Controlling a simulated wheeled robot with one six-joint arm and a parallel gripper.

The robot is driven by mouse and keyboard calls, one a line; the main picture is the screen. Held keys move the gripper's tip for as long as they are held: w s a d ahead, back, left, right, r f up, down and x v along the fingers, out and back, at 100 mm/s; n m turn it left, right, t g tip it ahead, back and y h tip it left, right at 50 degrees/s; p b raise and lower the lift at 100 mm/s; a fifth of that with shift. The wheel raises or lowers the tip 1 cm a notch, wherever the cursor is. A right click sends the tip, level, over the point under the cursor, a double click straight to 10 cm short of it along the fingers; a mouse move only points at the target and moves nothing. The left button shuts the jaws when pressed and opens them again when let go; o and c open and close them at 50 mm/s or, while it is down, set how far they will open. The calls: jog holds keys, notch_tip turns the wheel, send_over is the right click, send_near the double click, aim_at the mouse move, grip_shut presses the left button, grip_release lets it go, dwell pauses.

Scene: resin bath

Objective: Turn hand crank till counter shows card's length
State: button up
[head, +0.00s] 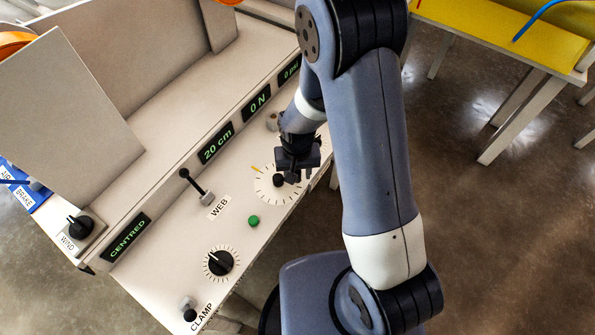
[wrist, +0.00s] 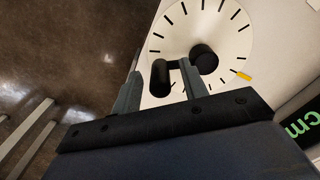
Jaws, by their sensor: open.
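The hand crank (head: 279,181) is on a round white dial with black ticks and a yellow mark, on the sloping panel. In the wrist view its black upright handle (wrist: 160,76) stands between the two open fingers of my gripper (wrist: 160,72); I cannot tell whether either finger touches it. A black round hub (wrist: 204,59) lies just right of the fingers. In the head view my gripper (head: 294,172) is over the dial and partly hides it. The counter (head: 216,143) reads 20 cm in green. I see no card with a length.
Other displays read 0 N (head: 256,105), 0 psi (head: 290,69) and CENTRED (head: 127,238). Left of the dial are a WEB lever (head: 196,187), a green button (head: 253,221) and a black knob (head: 220,263). A yellow-topped table (head: 500,35) stands to the right across open floor.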

grip_shut()
jog(key=shift+s+m+b, duration=0.35)
jog(key=shift+s+m, duration=0.05)
jog(key=shift+m, duration=0.4)
grip_release()
jog(key=shift+r, duration=0.1)
notch_tip(320, 180, up, 11)
jog(key=shift+f+p, duration=0.15)
jog(key=shift+p, duration=0.25)
jog(key=shift+f, duration=0.1)
dwell(0.4)
